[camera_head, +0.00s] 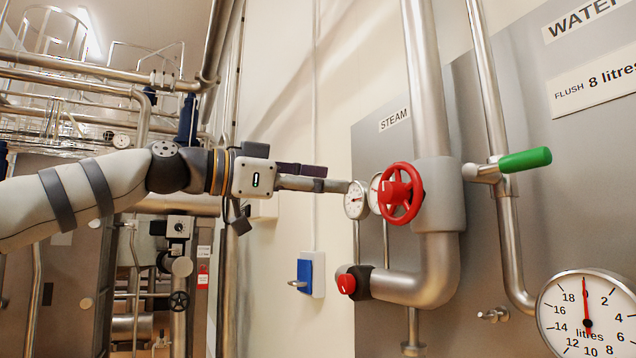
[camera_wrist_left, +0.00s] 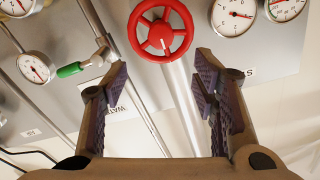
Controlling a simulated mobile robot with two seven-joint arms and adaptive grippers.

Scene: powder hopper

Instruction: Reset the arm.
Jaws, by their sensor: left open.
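My left arm (camera_head: 85,195) comes in from the left, stretched out roughly level. Its gripper (camera_head: 318,174) is in front of the wall, to the left of the red handwheel (camera_head: 401,193) and the small gauges beside it. In the left wrist view my left gripper (camera_wrist_left: 160,82) has its two dark, ridged fingers spread wide apart with nothing between them. The red handwheel (camera_wrist_left: 161,31) shows beyond the fingertips, apart from them. My right gripper is not in view.
A green-handled lever (camera_head: 525,160) is on the water pipe at right, above a large litres dial (camera_head: 588,315). A red knob (camera_head: 346,284) is low on the steam pipe (camera_head: 436,265). Pipes and railings fill the left background. Bare wall (camera_head: 330,110) lies above the gripper.

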